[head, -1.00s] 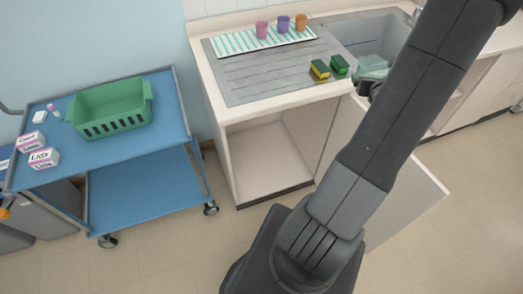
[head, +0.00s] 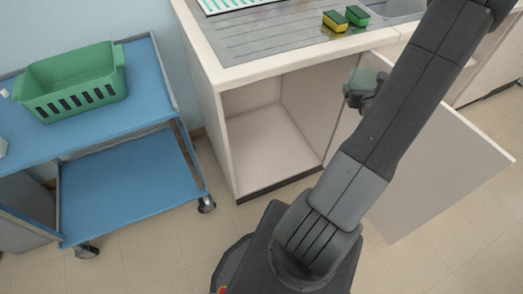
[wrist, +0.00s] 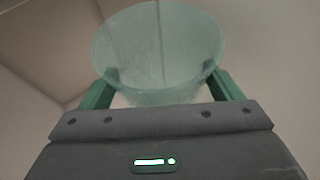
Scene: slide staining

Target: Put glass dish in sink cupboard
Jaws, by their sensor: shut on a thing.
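My gripper (wrist: 162,88) is shut on the glass dish (wrist: 158,45), a clear greenish round dish held between the green fingers in the wrist view. In the head view the dish (head: 368,79) shows partly at the end of my arm, in front of the cupboard's open door and to the right of the opening. The sink cupboard (head: 262,150) is open under the counter and looks empty inside. Its door (head: 440,175) stands swung out to the right, partly behind my arm.
Two sponges, one yellow-green (head: 335,21) and one green (head: 357,15), lie on the drainboard (head: 265,42) above the cupboard. A blue cart (head: 135,185) with a green basket (head: 72,82) stands at left. The floor before the cupboard is partly clear.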

